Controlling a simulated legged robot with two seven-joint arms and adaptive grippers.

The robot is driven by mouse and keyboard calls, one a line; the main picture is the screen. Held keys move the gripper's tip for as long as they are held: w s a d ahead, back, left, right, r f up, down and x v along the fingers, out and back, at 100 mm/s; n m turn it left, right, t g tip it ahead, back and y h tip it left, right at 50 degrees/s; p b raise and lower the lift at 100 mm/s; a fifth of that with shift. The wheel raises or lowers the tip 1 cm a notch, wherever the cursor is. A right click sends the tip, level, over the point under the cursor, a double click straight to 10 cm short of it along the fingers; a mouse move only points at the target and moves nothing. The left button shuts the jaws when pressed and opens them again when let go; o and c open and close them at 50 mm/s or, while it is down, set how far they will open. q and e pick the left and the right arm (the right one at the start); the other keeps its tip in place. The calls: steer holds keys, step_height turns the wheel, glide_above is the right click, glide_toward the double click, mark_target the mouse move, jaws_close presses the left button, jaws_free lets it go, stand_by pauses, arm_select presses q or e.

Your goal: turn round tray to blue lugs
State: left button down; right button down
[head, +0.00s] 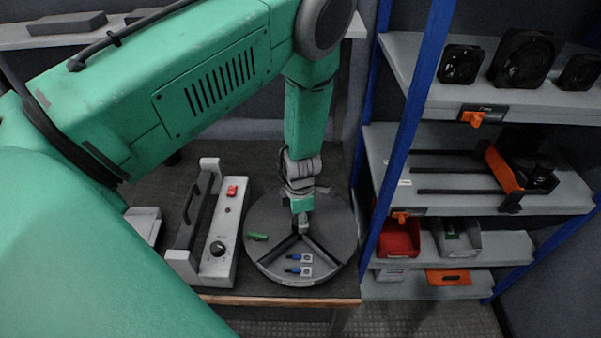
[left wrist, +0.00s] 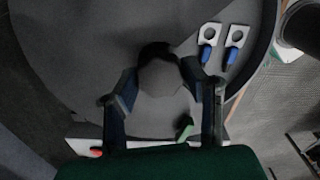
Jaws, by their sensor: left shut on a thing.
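The round tray (head: 343,222) is a dark grey disc on the workbench, split by raised dividers. Two blue lugs (head: 297,257) with pale ring ends lie in its front compartment; they also show at the upper right of the left wrist view (left wrist: 205,54). A small green piece (head: 257,237) lies in the tray's left part. My left gripper (head: 303,222) points down over the tray's middle, at the junction of the dividers. In the left wrist view its two fingers are shut on the tray's grey central knob (left wrist: 160,78). My right gripper is in neither view.
A grey control box (head: 222,228) with a red button and black knob stands left of the tray. A blue-framed shelf rack (head: 410,130) with black parts, bins and orange pieces stands close on the right. The bench's front edge (head: 270,301) is just before the tray.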

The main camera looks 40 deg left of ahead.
arm_select(q)
steer(key=shift+w+r, duration=0.1)
steer(key=shift+w, duration=0.15)
stand_by(0.3)
steer(key=c, duration=1)
jaws_free()
steer(key=shift+o, duration=0.2)
steer(key=shift+s, duration=0.1)
steer(key=shift+r, duration=0.35)
step_height(320, 180, up, 11)
